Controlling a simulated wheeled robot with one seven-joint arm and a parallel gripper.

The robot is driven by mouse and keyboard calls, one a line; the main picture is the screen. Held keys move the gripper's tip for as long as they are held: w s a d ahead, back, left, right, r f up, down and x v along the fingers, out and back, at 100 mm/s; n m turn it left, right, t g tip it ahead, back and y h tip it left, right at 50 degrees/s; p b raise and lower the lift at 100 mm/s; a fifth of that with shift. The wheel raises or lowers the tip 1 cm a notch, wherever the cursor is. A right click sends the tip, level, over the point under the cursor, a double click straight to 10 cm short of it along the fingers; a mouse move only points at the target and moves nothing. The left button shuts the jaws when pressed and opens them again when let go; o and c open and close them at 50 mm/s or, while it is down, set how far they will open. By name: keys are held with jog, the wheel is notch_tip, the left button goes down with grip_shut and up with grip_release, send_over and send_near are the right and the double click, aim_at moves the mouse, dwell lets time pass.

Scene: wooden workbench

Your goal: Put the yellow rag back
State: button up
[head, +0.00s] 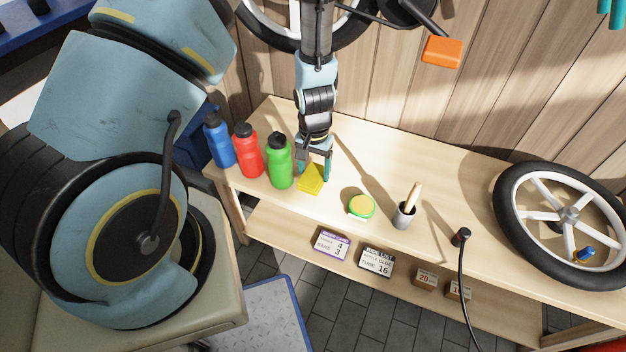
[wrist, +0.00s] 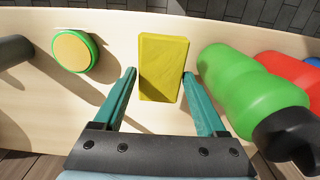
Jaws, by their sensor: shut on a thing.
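The yellow rag (head: 311,179) is a flat, folded rectangle at the workbench's front edge, just right of the green bottle. It also shows in the wrist view (wrist: 163,68), between the two teal fingers. My gripper (head: 314,170) points down with its fingers on either side of the rag and is shut on it. In the wrist view my gripper (wrist: 160,75) has the rag reaching out past its fingertips. I cannot tell whether the rag rests on the bench top or is slightly above it.
Green (head: 279,162), red (head: 248,153) and blue (head: 218,143) bottles stand close on the left. A green-rimmed yellow disc (head: 361,206) and a dark cup (head: 404,215) with a brush are to the right. A spoked wheel (head: 567,218) lies further right. The bench top behind is clear.

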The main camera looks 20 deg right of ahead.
aim_at(314, 181)
jog(key=shift+f, duration=2.3)
jog(key=o, duration=1.1)
jog(key=shift+f, duration=0.1)
jog(key=shift+o, duration=0.2)
notch_tip(314, 181, up, 12)
jog(key=shift+r, duration=0.1)
jog(key=shift+s, duration=0.1)
